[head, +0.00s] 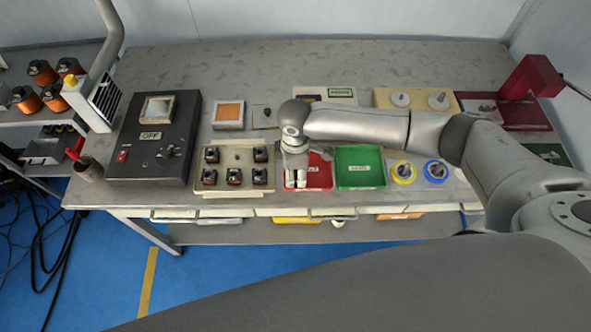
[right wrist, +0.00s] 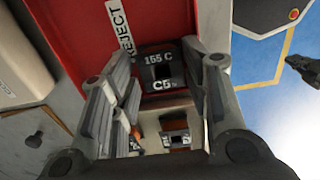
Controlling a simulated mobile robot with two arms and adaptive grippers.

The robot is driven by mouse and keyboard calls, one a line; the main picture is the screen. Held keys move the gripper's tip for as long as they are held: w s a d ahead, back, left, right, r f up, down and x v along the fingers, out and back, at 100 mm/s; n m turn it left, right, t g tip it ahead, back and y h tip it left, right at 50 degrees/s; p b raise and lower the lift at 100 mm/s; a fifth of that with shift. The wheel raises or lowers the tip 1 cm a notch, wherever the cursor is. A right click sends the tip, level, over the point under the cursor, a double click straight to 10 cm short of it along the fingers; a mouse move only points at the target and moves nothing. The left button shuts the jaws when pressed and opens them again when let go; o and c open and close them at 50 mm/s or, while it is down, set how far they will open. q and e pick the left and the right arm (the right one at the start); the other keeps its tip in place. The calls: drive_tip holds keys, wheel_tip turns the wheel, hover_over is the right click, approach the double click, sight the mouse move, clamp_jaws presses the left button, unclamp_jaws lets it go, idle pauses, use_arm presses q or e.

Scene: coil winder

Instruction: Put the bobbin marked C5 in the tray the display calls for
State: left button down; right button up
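My right gripper (head: 295,180) points down over the left part of the red tray (head: 319,172). In the right wrist view a dark bobbin marked C5 and 155 C (right wrist: 161,72) is between the fingertips, and the fingers appear closed on its sides. Behind it is the red tray, labelled REJECT (right wrist: 122,30). I cannot tell whether the bobbin touches the tray floor. A green tray (head: 360,168) stands just right of the red one; its label is too small to read. The display (head: 157,109) on the dark winder box is unreadable. My left gripper is not in view.
A beige rack (head: 230,188) with several dark bobbins stands left of the red tray. Yellow (head: 403,173) and blue (head: 436,171) rings lie right of the green tray. A red machine (head: 530,78) stands at the far right. The back of the bench (head: 240,62) is clear.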

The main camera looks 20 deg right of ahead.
drive_tip(key=shift+o, duration=0.2)
drive_tip(key=shift+s, duration=0.2)
wheel_tip(320, 180, up, 12)
drive_tip(key=b, duration=0.2)
drive_tip(key=shift+r, duration=0.15)
idle(0.4)
drive_tip(key=shift+a, duration=0.1)
idle(0.3)
